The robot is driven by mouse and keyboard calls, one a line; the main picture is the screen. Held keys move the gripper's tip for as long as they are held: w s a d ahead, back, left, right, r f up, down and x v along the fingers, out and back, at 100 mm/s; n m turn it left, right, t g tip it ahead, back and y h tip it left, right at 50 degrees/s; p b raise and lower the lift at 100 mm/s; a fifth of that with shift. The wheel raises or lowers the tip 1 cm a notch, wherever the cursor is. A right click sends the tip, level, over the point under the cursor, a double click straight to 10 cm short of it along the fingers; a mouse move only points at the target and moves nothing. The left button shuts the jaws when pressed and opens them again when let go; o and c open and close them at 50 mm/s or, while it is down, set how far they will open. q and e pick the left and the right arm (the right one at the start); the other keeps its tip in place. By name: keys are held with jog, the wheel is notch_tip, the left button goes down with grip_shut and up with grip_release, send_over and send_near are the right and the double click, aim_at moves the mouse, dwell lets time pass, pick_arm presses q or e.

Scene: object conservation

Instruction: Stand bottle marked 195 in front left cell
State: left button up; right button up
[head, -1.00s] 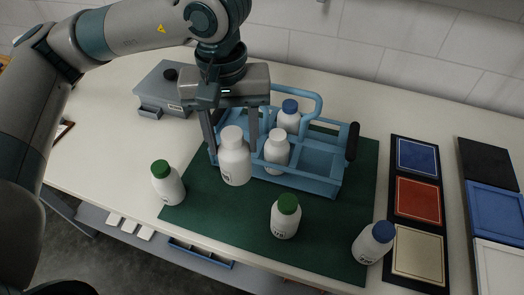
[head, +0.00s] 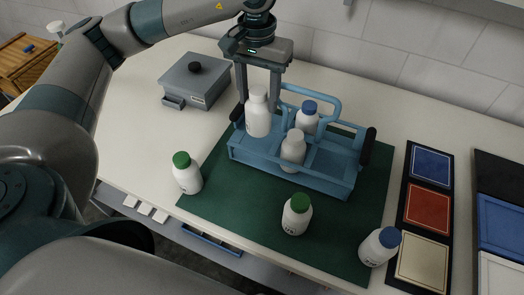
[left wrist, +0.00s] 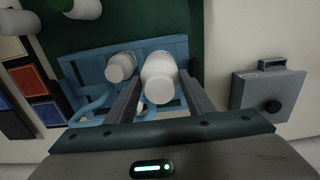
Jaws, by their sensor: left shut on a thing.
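My left gripper (head: 258,108) is shut on a white bottle (head: 258,118) with a white cap. It holds the bottle upright at the left end of the blue carrier (head: 325,182). I cannot tell whether its base is inside a cell or above it, and its mark is not readable. In the left wrist view the held bottle (left wrist: 160,82) is between the two fingers. Another white-capped bottle (head: 293,152) stands in the front middle cell. A blue-capped bottle (head: 307,122) stands in the back row. My right gripper is not in view.
Green-capped bottles stand at the mat's left edge (head: 188,177) and front (head: 296,217). A blue-capped bottle (head: 377,248) is at the mat's front right corner. A grey box (head: 196,84) is behind left. Coloured panels (head: 428,205) lie at right. The carrier handle (head: 318,98) rises mid-carrier.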

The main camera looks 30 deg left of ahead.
aim_at(259, 126)
pick_arm(q)
notch_tip(259, 126, down, 5)
jog(key=p, duration=0.2)
jog(key=shift+f+p, duration=0.1)
jog(key=shift+p, duration=0.25)
jog(key=shift+f, duration=0.5)
jog(key=shift+f+p, duration=0.45)
jog(key=shift+f, duration=0.05)
notch_tip(259, 126, down, 2)
jog(key=shift+p, duration=0.45)
jog(key=shift+f, duration=0.4)
